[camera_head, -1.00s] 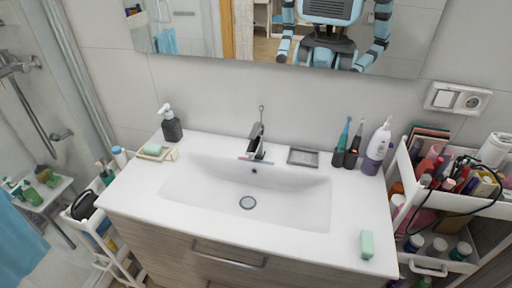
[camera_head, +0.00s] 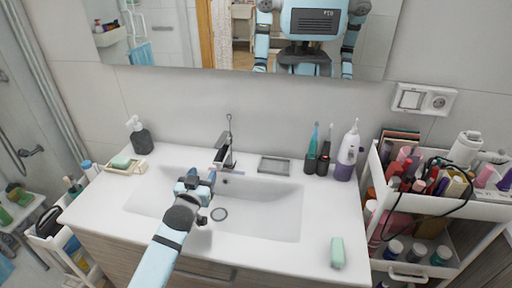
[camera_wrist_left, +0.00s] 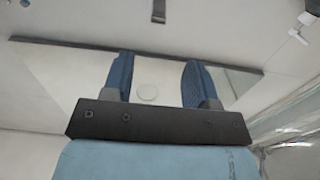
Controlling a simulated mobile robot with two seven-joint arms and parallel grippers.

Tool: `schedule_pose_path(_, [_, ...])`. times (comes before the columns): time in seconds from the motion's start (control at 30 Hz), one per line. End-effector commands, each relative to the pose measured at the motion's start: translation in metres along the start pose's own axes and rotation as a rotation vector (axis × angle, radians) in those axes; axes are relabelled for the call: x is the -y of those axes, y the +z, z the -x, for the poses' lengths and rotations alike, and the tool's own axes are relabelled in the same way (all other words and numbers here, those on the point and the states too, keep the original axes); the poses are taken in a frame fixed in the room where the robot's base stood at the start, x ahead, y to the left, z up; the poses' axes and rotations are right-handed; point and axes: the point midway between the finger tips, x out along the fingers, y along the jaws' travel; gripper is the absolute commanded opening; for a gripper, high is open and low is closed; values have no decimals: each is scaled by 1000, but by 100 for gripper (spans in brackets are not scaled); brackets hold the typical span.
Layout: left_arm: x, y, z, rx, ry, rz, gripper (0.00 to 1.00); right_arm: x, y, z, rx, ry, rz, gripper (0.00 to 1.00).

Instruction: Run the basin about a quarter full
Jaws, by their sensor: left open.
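The white basin (camera_head: 270,215) is set in the washstand counter. The faucet (camera_head: 224,152) stands at the basin's back edge with a thin upright lever on top. I see no stream from its spout. My left gripper (camera_head: 197,178) is over the back left part of the basin, just in front of and left of the faucet, apart from it as far as I can tell. In the left wrist view the gripper (camera_wrist_left: 156,82) has its two fingers apart with nothing between them. My right gripper is not in view.
A soap dish with green soap (camera_head: 121,163) and a dark dispenser (camera_head: 140,136) stand at the left. A grey tray (camera_head: 273,166), toothbrushes and a bottle (camera_head: 347,153) stand right of the faucet. A green block (camera_head: 337,252) lies front right. A full cart (camera_head: 425,205) stands right.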

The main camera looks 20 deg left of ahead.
Motion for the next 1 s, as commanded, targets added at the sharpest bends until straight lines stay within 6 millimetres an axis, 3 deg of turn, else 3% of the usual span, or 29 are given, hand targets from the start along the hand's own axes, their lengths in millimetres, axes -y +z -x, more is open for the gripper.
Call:
schedule_pose_path(0.27, [5,-8,-26,-14,-12,6,53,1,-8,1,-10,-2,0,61])
schedule_pose_path(0.7, [6,-9,-115,-14,-11,5,53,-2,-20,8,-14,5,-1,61])
schedule_pose_path(1.0, [6,-8,-141,-13,-11,6,53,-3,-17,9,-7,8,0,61])
